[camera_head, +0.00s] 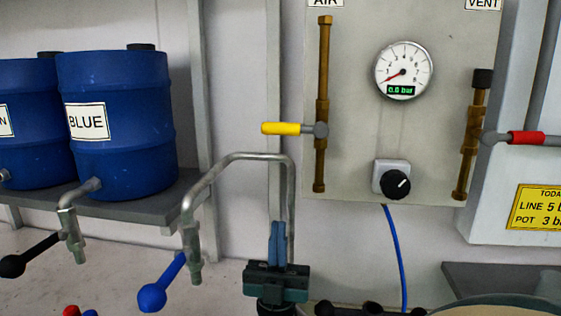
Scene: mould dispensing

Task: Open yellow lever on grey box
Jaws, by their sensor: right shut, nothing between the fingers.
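The yellow lever (281,128) sticks out to the left from a grey hub on the vertical brass pipe (323,90), under the AIR label. It lies level, across the pipe. The grey box (345,60) is the wall panel behind it. My right gripper (278,226) points upward, below the yellow lever in the picture and clear of it. Its two blue fingers are together with nothing between them. My left gripper is not in view.
A gauge (403,71) reads 0.0 bar above a black knob (396,184). A red lever (527,138) is on the VENT pipe at right. A bent metal tap pipe (240,157) with a blue-handled valve (153,297) is beside my gripper. Blue drums (120,130) stand on a shelf at left.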

